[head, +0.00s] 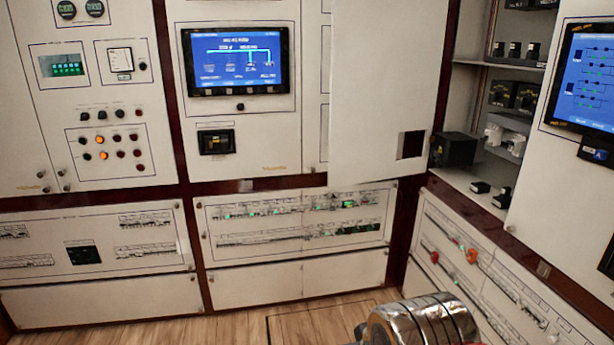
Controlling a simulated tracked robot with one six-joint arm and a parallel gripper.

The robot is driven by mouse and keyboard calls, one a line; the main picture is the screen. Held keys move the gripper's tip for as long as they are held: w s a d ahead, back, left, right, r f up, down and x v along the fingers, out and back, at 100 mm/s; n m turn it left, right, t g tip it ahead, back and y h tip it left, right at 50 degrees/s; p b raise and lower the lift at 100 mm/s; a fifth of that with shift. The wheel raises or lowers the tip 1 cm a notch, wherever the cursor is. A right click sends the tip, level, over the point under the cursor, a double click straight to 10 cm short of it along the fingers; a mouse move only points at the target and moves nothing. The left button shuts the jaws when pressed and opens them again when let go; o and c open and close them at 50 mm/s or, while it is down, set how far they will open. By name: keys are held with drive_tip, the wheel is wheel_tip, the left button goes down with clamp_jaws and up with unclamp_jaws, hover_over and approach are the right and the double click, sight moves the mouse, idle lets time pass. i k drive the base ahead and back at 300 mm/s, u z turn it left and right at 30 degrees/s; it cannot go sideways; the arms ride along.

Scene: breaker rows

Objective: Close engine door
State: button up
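A white door panel (385,80) with a square dark cutout near its lower right corner stands swung out in the upper middle of the head view. Beside it, to the right, an open cabinet (490,65) shows shelves with black and white electrical parts. I take this panel to be the engine door; no label on it is readable. A silver ribbed cylinder (425,320) at the bottom right of centre looks like part of my arm. My gripper's fingers do not show.
A blue screen (236,60) sits in the panel left of the door, and another screen (585,75) at the far right. Breaker rows (295,220) run along the lower back wall, with more on the lower right (480,270). Bare wooden floor (240,328) lies in front.

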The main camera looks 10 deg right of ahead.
sight(386, 56)
drive_tip(key=i, duration=1.85)
drive_tip(key=z, duration=2.5)
